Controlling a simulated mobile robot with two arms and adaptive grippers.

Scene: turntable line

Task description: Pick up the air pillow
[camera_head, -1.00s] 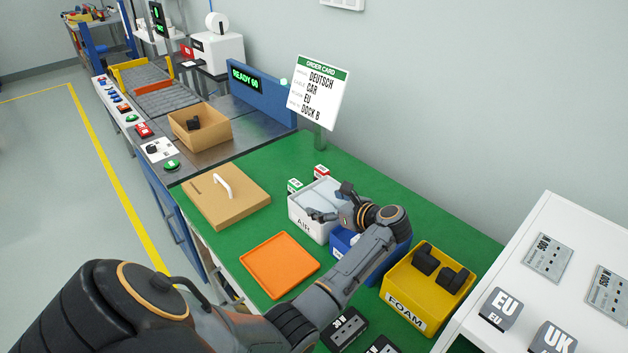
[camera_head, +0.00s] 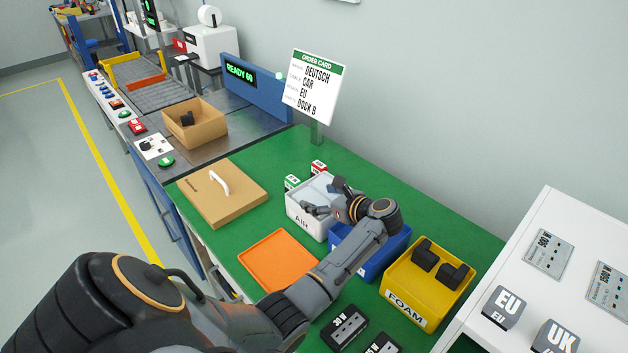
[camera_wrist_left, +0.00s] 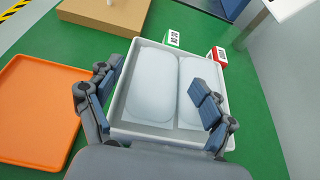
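The white bin (camera_head: 307,218) marked AIR stands on the green table. In the left wrist view two pale, puffy air pillows lie side by side in the bin (camera_wrist_left: 119,122), the left pillow (camera_wrist_left: 152,84) and the right pillow (camera_wrist_left: 190,88). My left gripper (camera_head: 326,198) is over the bin. In the left wrist view its fingers (camera_wrist_left: 155,96) are spread wide, one near the bin's left wall and one over the right pillow. Nothing is between them but the view down to the pillows. My right gripper is not in view.
An orange tray (camera_head: 278,262) lies at the front left of the bin. A blue bin (camera_head: 372,268) and a yellow FOAM bin (camera_head: 428,292) stand to the right. A cardboard box lid or flat carton (camera_head: 222,193) lies left, and two small boxes (camera_head: 292,182) stand behind.

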